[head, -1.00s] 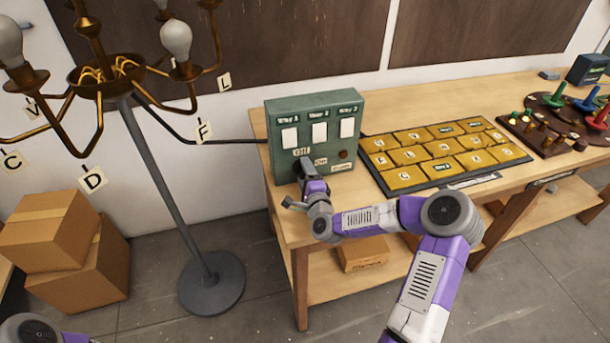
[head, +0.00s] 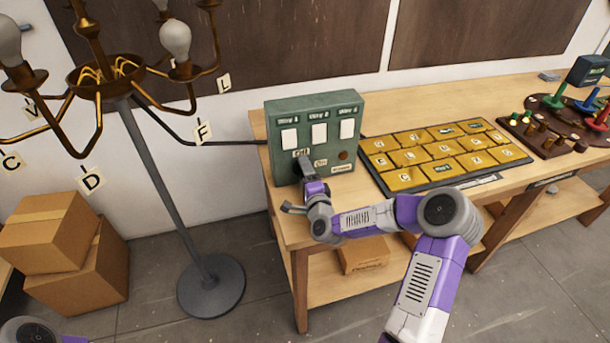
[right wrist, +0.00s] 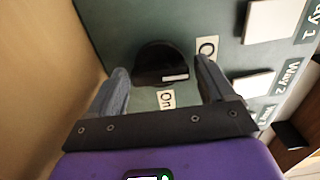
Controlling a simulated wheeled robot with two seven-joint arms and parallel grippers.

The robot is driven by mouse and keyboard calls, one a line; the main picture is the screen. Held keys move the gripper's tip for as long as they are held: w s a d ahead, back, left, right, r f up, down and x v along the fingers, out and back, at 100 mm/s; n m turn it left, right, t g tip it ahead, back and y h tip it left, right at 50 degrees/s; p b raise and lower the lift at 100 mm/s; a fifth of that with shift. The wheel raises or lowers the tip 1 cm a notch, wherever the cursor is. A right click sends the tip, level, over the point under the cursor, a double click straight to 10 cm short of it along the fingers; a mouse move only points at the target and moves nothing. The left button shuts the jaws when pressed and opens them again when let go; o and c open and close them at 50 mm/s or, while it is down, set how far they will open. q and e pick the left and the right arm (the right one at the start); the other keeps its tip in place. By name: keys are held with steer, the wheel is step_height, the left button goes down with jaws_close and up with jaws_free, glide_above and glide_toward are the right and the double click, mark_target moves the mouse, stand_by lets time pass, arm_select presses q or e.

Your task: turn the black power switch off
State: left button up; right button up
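The black power switch (right wrist: 162,64) sits on the front of the green control box (head: 283,109), with a small pale mark on its lower part. My right gripper (right wrist: 163,77) is open, with one fingertip on each side of the switch; I cannot tell whether either touches it. An "On" label (right wrist: 167,98) shows between the fingers, and another label (right wrist: 207,48), partly cut off by the right finger, is beside the switch. In the head view the right gripper (head: 307,168) hides the switch at the box's lower front. My left gripper is out of view.
The box stands at the left end of a wooden workbench (head: 560,172). A tray of yellow tiles (head: 440,152) lies right of it. A brass lamp on a grey stand (head: 211,284) and cardboard boxes (head: 75,262) are to the left.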

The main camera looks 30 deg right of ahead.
steer(key=shift+o, duration=0.5)
steer(key=p+v, duration=0.1)
steer(key=v, duration=0.6)
steer(key=shift+s, duration=0.3)
